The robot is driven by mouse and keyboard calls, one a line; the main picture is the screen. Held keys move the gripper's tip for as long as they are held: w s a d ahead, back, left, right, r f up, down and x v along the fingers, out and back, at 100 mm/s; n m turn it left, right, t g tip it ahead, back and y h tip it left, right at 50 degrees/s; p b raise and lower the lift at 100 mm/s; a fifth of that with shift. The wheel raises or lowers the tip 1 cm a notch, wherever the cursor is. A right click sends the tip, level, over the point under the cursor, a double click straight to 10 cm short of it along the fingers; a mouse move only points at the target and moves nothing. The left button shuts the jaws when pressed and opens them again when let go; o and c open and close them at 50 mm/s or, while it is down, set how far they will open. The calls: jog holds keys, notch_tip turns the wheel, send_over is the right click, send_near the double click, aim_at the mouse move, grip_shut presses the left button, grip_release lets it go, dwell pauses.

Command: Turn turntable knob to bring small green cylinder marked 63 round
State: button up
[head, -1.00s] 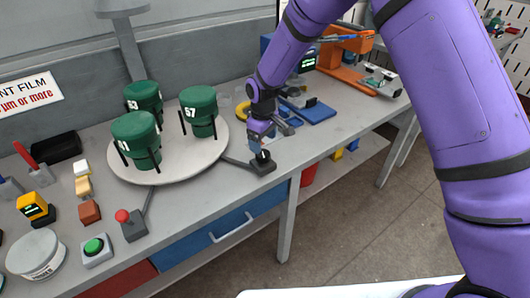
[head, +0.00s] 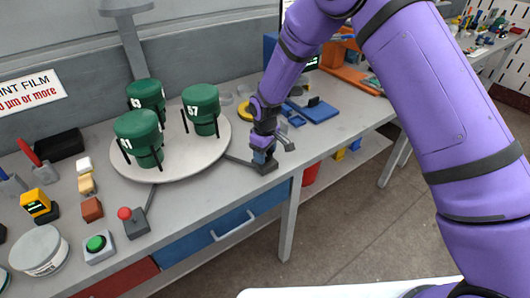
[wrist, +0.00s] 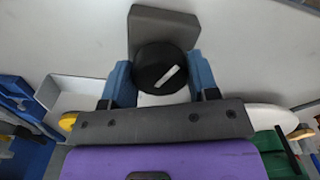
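Three dark green cylinders stand in black holders on the round pale turntable (head: 187,168). The back one (head: 146,96) has a mark ending in 3, its first digit unclear. The right one (head: 201,108) reads like 57 or 67, and the front left one (head: 138,138) like 41. The black round knob (wrist: 160,67) with a white pointer line shows in the wrist view, on its dark grey base (head: 252,165) right of the turntable. My gripper (wrist: 161,76) is down at the knob, one blue finger on each side. I cannot tell whether the fingers press it.
A joystick with a red ball (head: 132,221) and a green push button (head: 97,246) sit at the front left of the bench. Small blocks and a white tub (head: 38,250) are further left. A blue tray (head: 318,110) lies right of my gripper.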

jog(key=shift+m, duration=0.5)
jog(key=o, duration=0.9)
jog(key=shift+r, duration=0.15)
notch_tip(320, 180, up, 10)
jog(key=shift+r, duration=0.25)
